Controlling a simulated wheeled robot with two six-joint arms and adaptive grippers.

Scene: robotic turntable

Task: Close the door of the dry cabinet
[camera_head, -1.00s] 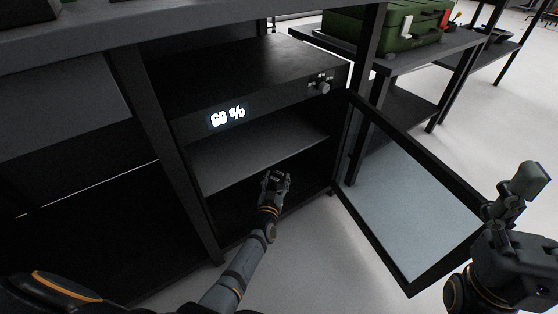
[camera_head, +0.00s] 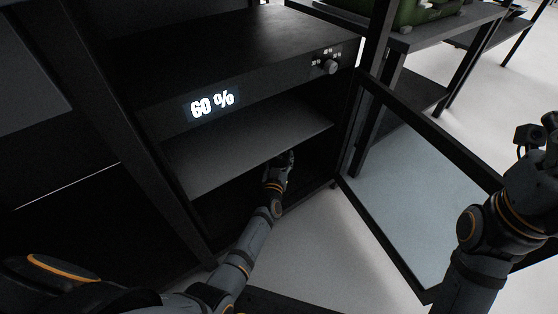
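The black dry cabinet (camera_head: 170,118) stands under a dark bench frame, with a lit "60 %" display on its front panel. Its glass door (camera_head: 410,195) is hinged at the cabinet's right side and stands wide open. My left gripper (camera_head: 284,160) is at the lower front opening of the cabinet, below the middle shelf (camera_head: 245,155); it is dark and small, so its fingers are unclear. My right gripper (camera_head: 540,130) is at the right edge, near the door's outer end, partly cut off. My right wrist hides part of the door's outer frame; contact cannot be told.
A knob (camera_head: 331,67) sits on the cabinet's panel at the right. Beyond the door, a dark side table (camera_head: 460,30) carries a green case (camera_head: 415,10). The pale floor (camera_head: 500,100) is open at the right.

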